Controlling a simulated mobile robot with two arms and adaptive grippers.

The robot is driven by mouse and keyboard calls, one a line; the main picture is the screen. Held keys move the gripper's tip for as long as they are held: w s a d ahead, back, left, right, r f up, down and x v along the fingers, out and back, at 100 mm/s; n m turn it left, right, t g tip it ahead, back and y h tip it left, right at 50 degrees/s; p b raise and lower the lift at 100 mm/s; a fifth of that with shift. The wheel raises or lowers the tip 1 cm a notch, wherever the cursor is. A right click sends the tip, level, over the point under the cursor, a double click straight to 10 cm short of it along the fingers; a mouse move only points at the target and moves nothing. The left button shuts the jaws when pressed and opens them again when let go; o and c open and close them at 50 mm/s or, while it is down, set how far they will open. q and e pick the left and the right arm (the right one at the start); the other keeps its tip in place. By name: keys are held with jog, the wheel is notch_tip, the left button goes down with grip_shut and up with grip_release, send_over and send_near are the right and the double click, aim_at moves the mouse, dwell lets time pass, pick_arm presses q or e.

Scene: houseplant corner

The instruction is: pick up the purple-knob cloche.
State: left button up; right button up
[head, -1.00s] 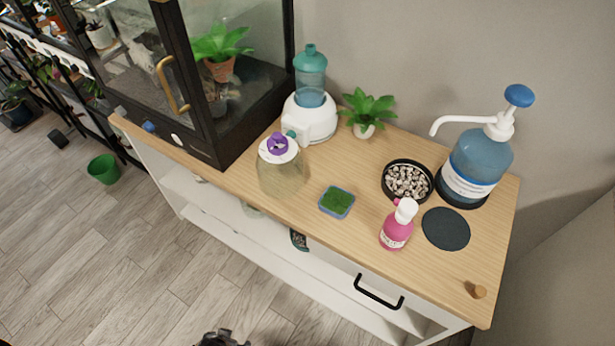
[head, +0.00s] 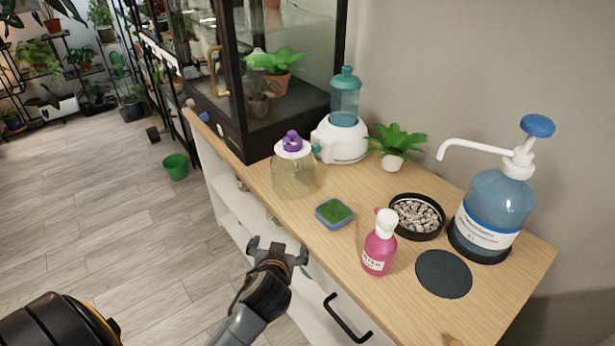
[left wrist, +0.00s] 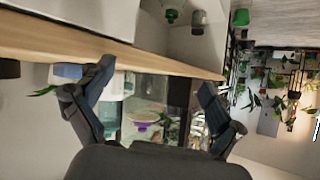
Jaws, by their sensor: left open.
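The purple-knob cloche (head: 293,177) stands upright on the wooden counter, towards its left end. It is clear with a white top and a purple knob (head: 292,139). My left gripper (head: 277,246) is open and empty in front of the counter, below the cloche in the head view and apart from it. In the left wrist view my left gripper (left wrist: 156,74) has its two fingers spread wide. The cloche's purple knob (left wrist: 142,126) shows between them there, beyond the gripper. My right gripper is not in view.
A white-based teal bottle (head: 344,106) stands close behind the cloche, beside a small plant (head: 397,142). A glass cabinet (head: 240,135) is at the left.

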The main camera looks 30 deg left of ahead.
pick_arm(q)
notch_tip(320, 180, up, 2)
jog(key=w+r, duration=0.1)
jog(key=n+t+y, duration=0.2)
jog(key=t+y, duration=0.1)
jog(key=t, duration=0.2)
send_near(292, 151)
jog(key=x, duration=0.4)
jog(key=p+x, duration=0.1)
jog(key=x, duration=0.1)
jog(key=shift+w+d+f, duration=0.1)
jog(key=shift+w+f, duration=0.05)
jog(key=shift+w, duration=0.3)
jog(key=x, duration=0.2)
jog(key=p+x, duration=0.1)
jog(key=x, duration=0.2)
jog(key=shift+a, duration=0.35)
jog(key=shift+w+a, duration=0.15)
jog(key=shift+w, duration=0.2)
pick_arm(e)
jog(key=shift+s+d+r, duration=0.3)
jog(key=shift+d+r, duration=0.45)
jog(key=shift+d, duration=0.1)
pick_arm(q)
jog(key=shift+s, duration=0.1)
jog(key=c, duration=1.7)
jog(key=shift+c, duration=1.1)
